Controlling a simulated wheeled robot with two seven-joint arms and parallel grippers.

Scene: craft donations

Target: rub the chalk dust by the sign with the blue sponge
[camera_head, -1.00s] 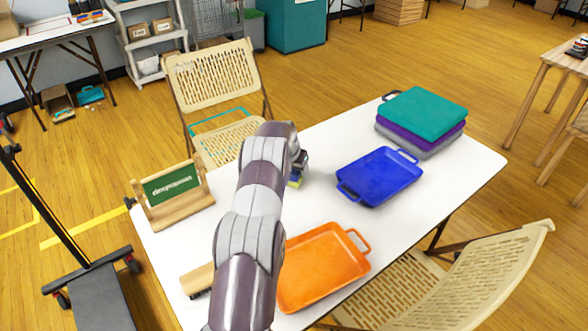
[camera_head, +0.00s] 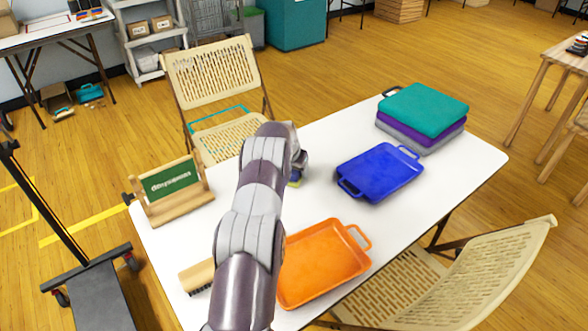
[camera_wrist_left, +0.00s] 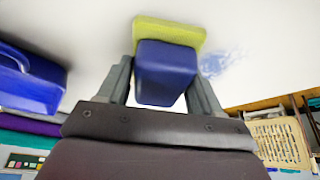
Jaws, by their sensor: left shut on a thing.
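My left gripper (camera_head: 300,168) is over the white table, right of the sign. In the left wrist view its fingers (camera_wrist_left: 160,88) are shut on the blue sponge (camera_wrist_left: 165,72), which has a yellow-green layer at its far end. In the head view only a yellow-green bit of the sponge (camera_head: 294,183) shows below the gripper. I cannot tell whether it touches the table. A blue smudge of chalk dust (camera_wrist_left: 222,63) lies beside the sponge in the left wrist view; my arm hides it in the head view. The green sign (camera_head: 170,182) stands in a wooden holder. My right gripper is out of view.
A blue tray (camera_head: 380,173) lies right of the gripper, and an orange tray (camera_head: 322,263) lies nearer. A wooden-backed brush (camera_head: 196,276) lies near the left edge. Folding chairs stand around the white table (camera_head: 440,190).

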